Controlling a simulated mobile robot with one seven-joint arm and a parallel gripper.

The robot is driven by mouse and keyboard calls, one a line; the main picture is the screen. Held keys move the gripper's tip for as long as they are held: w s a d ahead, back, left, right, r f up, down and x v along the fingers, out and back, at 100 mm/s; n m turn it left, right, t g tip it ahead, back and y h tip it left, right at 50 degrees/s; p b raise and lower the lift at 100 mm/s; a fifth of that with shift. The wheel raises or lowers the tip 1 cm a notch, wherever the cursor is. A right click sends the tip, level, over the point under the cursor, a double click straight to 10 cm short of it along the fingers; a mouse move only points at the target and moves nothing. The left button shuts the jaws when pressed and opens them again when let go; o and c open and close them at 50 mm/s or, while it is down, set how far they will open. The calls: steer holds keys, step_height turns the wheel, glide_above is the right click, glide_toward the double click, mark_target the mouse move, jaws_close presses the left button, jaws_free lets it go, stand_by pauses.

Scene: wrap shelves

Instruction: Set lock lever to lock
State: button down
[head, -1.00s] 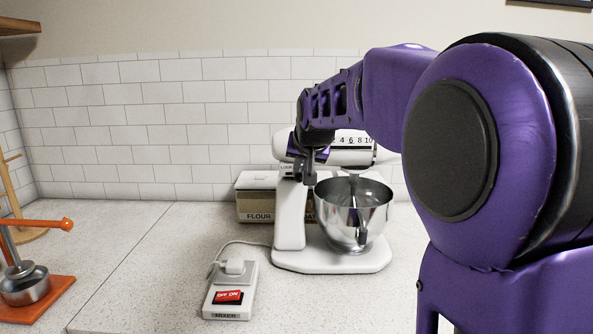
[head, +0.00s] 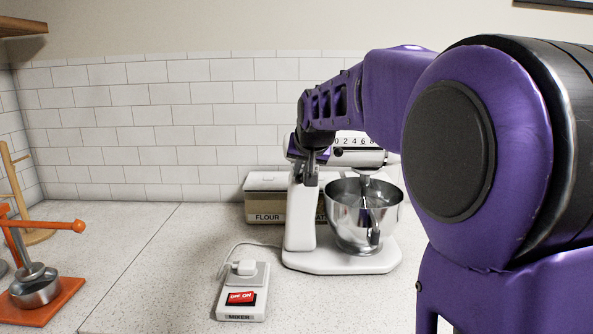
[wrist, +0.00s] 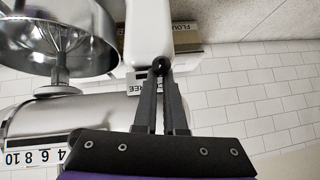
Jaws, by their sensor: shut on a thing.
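The white stand mixer (head: 300,225) stands on the counter with its steel bowl (head: 355,215) under the head. My gripper (head: 311,183) is at the top of the mixer's column, beside the head. In the wrist view my gripper (wrist: 161,75) has its two fingers closed together on a small black knob (wrist: 160,65), which I take as the end of the lock lever. A label (wrist: 137,87) ending in "REE" shows beside the knob. The lever's shaft is hidden by the fingers. My arm covers part of the mixer head in the head view.
A flour box (head: 267,207) stands behind the mixer against the tiled wall. A mixer switch box (head: 241,306) with a red switch sits in front, left. An orange press (head: 50,300) is at the far left. The counter between is clear.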

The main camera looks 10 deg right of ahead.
steer(key=shift+s+a+f, duration=0.1)
steer(key=shift+a+f, duration=0.25)
steer(key=shift+f, duration=0.1)
steer(key=c, duration=1)
jaws_free()
steer(key=shift+r, duration=0.1)
steer(key=shift+r, duration=0.15)
